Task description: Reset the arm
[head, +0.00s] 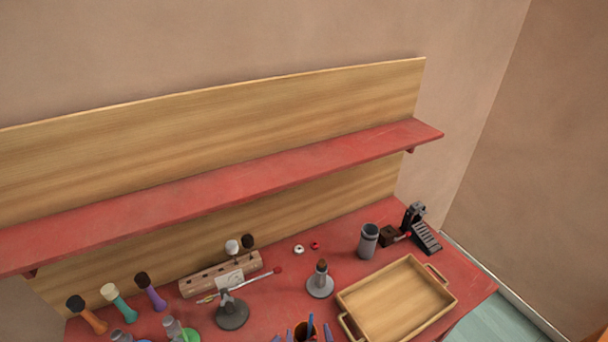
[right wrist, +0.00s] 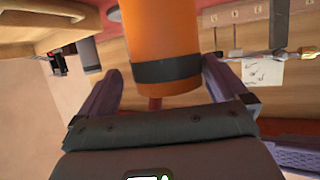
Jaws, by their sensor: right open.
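My right gripper (head: 302,335) shows at the bottom edge of the head view as purple fingertips. In the right wrist view my right gripper (right wrist: 162,68) is open. An orange cylinder with a dark band (right wrist: 165,45) stands between or just beyond its fingers; I cannot tell whether they touch it. My left gripper is not in view.
The red bench holds a wooden tray (head: 350,297) at right, a grey cylinder (head: 368,241), a black pedal-like thing (head: 426,237), a stand (head: 320,284), and a dark-based stand (head: 232,314) with a rod. A wooden block (head: 205,280) and several shakers are left. A red shelf (head: 230,185) overhangs behind.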

